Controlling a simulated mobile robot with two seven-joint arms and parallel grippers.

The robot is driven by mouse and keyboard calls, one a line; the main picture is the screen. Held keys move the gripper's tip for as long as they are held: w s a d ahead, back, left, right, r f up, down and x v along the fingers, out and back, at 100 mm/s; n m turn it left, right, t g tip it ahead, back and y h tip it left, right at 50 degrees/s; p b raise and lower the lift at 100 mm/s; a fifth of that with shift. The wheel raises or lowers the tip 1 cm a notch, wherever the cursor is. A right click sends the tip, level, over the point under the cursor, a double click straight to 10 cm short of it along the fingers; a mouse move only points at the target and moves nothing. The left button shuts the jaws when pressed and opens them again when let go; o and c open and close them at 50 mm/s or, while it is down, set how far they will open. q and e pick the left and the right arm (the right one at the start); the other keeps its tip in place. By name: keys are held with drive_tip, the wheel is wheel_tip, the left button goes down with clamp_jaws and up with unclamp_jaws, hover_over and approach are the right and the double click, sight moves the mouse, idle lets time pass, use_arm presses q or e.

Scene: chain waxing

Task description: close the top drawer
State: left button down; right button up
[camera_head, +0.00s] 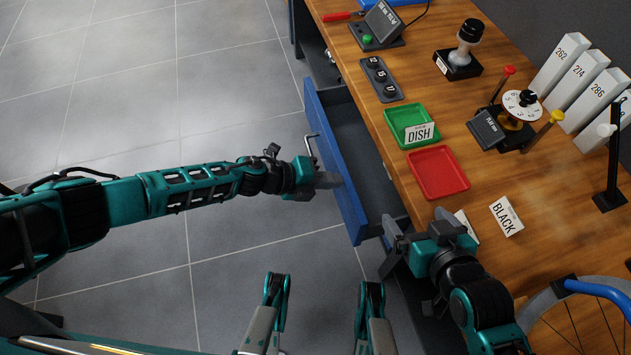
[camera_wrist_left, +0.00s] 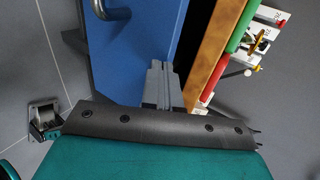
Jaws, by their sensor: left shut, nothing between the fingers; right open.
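The top drawer (camera_head: 336,165) has a blue front and a dark inside. It stands pulled out from the wooden workbench, and its visible inside looks empty. Its metal handle (camera_head: 312,146) is on the outer face; it also shows in the left wrist view (camera_wrist_left: 112,10). My left gripper (camera_head: 328,181) is shut and empty, at the drawer's outer face just below the handle in the picture. In the left wrist view its fingers (camera_wrist_left: 160,82) lie over the blue front (camera_wrist_left: 135,60); I cannot tell whether they touch it. My right gripper (camera_head: 390,250) is open, near the drawer's near end and the bench edge.
The bench top (camera_head: 440,90) carries a green tray (camera_head: 398,117) with a DISH card, a red tray (camera_head: 438,172), a BLACK card (camera_head: 506,216), a dial stand (camera_head: 521,104) and several numbered white boxes (camera_head: 560,62). A wheel (camera_head: 590,315) is at lower right. Open floor lies left.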

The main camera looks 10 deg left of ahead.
use_arm(q)
drive_tip(key=w+d+b, duration=0.1)
drive_tip(key=w+d, duration=0.2)
drive_tip(key=d, duration=0.5)
drive_tip(key=shift+w, duration=0.2)
